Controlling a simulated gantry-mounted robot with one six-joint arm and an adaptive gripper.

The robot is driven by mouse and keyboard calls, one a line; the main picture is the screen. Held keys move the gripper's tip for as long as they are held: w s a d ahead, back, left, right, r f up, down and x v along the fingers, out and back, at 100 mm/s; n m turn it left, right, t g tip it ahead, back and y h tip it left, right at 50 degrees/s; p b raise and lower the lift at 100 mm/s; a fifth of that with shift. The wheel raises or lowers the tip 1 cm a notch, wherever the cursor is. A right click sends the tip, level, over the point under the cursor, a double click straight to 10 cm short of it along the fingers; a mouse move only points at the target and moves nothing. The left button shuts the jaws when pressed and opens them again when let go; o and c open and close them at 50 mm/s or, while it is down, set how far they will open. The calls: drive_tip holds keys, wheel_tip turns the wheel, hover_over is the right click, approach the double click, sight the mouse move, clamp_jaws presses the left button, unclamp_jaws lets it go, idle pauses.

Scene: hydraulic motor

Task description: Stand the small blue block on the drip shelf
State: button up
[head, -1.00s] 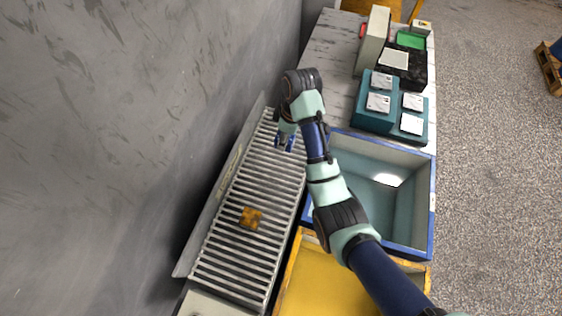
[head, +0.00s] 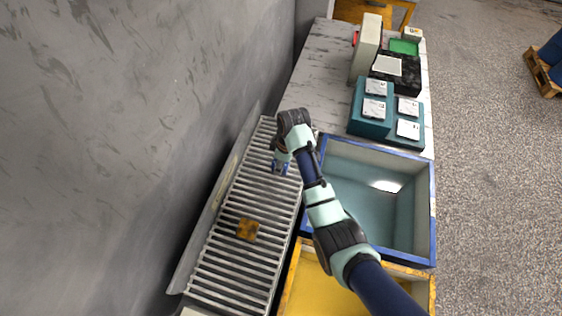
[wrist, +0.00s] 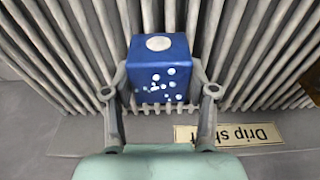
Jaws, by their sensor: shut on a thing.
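The small blue block (wrist: 158,75) is between the two fingers of my gripper (wrist: 160,92) in the wrist view. It has a white disc on one face and white dots on another. The drip shelf (head: 232,205) is a grey slatted rack along the wall, with a "Drip shelf" label in the wrist view (wrist: 229,134). In the head view my gripper (head: 280,168) is over the far half of the shelf, shut on the block, which is mostly hidden there. I cannot tell whether the block touches the slats.
A rusty orange piece (head: 247,229) lies on the shelf nearer the front. A blue-rimmed bin (head: 432,205) and a yellow bin (head: 290,272) stand to its right. Teal blocks with white labels (head: 372,118) stand on the table behind. Slats around the gripper are clear.

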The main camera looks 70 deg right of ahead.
drive_tip(key=shift+f, duration=0.15)
drive_tip(key=o, duration=1.6)
drive_tip(key=shift+c, duration=0.2)
wheel_tip(320, 180, up, 12)
drive_tip(key=s+p, duration=0.1)
drive_tip(key=p, duration=0.3)
drive_tip(key=shift+s, duration=0.4)
